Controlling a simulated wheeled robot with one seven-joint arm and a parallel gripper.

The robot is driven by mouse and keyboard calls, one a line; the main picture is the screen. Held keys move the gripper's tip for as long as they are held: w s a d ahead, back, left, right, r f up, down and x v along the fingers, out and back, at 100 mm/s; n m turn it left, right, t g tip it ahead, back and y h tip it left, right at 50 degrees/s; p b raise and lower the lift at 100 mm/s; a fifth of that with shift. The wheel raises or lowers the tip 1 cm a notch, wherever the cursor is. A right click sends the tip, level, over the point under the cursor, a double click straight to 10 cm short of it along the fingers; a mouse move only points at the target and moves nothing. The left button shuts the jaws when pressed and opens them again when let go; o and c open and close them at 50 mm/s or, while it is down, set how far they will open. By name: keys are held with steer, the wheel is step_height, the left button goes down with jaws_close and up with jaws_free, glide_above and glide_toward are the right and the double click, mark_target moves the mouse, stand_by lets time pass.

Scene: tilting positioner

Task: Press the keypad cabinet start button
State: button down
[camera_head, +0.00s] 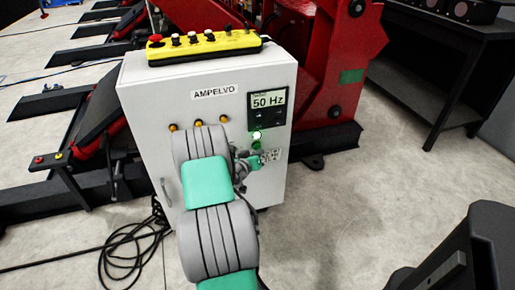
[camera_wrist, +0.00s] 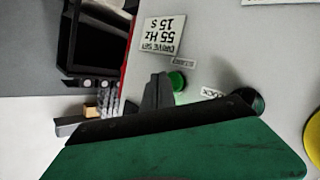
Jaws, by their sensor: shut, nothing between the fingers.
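The white cabinet (camera_head: 215,78), labelled AMPELVO, stands ahead of me. Its keypad (camera_head: 268,108) has a display reading 50 Hz. Below it is a bright, lit lamp (camera_head: 256,134), with a green button (camera_head: 256,145) under that. My gripper (camera_head: 254,161) is at the cabinet front, just below the green button. In the wrist view the gripper (camera_wrist: 160,80) is shut and empty, its fingertips close beside the green button (camera_wrist: 178,81). I cannot tell whether they touch the panel or the button.
A placard (camera_wrist: 162,37) reads DRIVE SET 55 Hz 15 s. A black round control (camera_wrist: 250,101) lies nearby. A yellow pendant box (camera_head: 205,48) with several buttons lies on the cabinet top. The red positioner (camera_head: 335,60) stands behind. Cables (camera_head: 130,255) lie on the floor at left.

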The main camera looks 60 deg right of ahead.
steer(key=shift+s+a, duration=0.15)
steer(key=shift+s+a, duration=1.75)
steer(key=shift+s, duration=0.05)
